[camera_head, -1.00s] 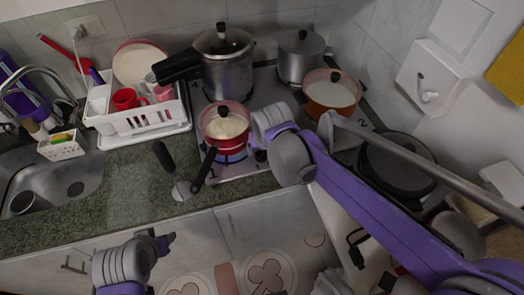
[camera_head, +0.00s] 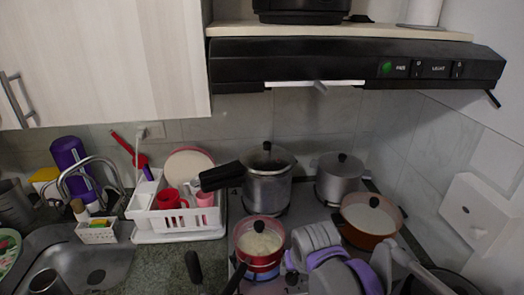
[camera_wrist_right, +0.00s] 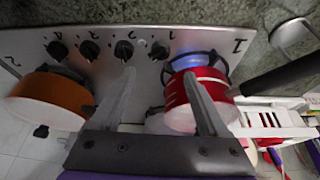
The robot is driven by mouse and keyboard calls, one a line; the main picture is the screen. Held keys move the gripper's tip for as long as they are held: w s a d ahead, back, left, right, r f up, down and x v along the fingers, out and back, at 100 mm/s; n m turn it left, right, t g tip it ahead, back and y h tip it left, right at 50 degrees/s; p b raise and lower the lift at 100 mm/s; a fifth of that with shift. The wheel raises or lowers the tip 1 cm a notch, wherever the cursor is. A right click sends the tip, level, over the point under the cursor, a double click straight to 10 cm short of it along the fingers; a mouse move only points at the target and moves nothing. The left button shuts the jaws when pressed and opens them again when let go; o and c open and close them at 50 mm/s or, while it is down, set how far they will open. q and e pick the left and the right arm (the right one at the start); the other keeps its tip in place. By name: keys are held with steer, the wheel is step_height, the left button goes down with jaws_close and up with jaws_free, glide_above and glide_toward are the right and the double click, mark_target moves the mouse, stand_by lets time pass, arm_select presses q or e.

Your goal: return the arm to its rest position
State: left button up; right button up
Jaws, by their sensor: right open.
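My right arm (camera_head: 335,275) comes in at the bottom of the head view, beside the red pot (camera_head: 258,240). My right gripper (camera_head: 290,264) shows there only in part, at the pot's right. In the right wrist view my right gripper (camera_wrist_right: 160,74) has its two grey fingers spread, with nothing seen held between them. One finger overlaps the red pot (camera_wrist_right: 188,114) in that picture; I cannot tell whether it touches. My left gripper is out of view.
A blue flame (camera_wrist_right: 188,58) shows by the red pot. An orange pot (camera_head: 371,228), a pressure cooker (camera_head: 268,187) and a grey lidded pot (camera_head: 340,183) stand on the stove. A white dish rack (camera_head: 175,221) is left. A black range hood (camera_head: 300,62) hangs above.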

steer(key=s+d+f, duration=0.2)
steer(key=s+f, duration=0.2)
steer(key=s, duration=0.3)
steer(key=s+d+f+t, duration=0.1)
steer(key=s+d+f, duration=0.2)
steer(key=s, duration=0.4)
steer(key=shift+s+f+n, duration=0.3)
steer(key=shift+f, duration=0.25)
